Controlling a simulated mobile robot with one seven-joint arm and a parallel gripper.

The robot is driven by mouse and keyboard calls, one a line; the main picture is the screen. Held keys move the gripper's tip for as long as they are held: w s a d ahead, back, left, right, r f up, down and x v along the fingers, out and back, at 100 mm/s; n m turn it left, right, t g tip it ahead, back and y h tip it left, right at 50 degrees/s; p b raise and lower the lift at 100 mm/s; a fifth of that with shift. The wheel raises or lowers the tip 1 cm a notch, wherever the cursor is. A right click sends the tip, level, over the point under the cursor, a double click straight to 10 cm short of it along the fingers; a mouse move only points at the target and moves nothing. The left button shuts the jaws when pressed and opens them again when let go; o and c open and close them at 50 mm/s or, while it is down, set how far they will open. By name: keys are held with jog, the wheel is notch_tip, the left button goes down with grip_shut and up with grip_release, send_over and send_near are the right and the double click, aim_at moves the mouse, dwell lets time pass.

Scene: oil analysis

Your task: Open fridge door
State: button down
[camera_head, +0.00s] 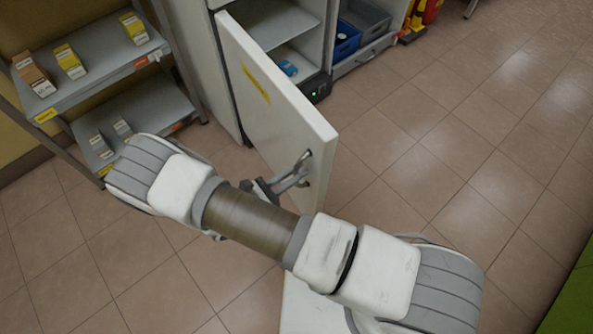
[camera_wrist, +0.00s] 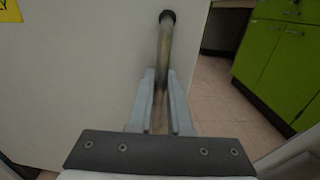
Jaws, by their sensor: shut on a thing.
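The white fridge door (camera_head: 272,108) stands ajar, swung out from the fridge body (camera_head: 207,62), with a yellow label on its face. The door also fills the left of the wrist view (camera_wrist: 75,75). Its metal bar handle (camera_head: 300,165) is near the door's free edge. My gripper (camera_head: 281,182) is at the handle. In the wrist view my gripper (camera_wrist: 161,95) has its two fingers on either side of the handle bar (camera_wrist: 166,48), shut on it. The lower part of the handle is hidden between the fingers. Inside, a blue item (camera_head: 288,68) rests on a shelf.
A metal shelf rack (camera_head: 95,75) with small boxes stands left of the fridge. A blue bin (camera_head: 347,40) sits on a unit to the right. Green cabinets (camera_wrist: 276,60) show at right in the wrist view. The tiled floor (camera_head: 430,130) right of the door is clear.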

jog(key=c, duration=0.8)
grip_release()
jog(key=shift+c, duration=0.2)
jog(key=p+v, duration=0.1)
jog(key=v, duration=1.6)
jog(key=shift+s+a+p, duration=0.15)
jog(key=shift+s+p, duration=0.1)
jog(key=shift+p, duration=0.1)
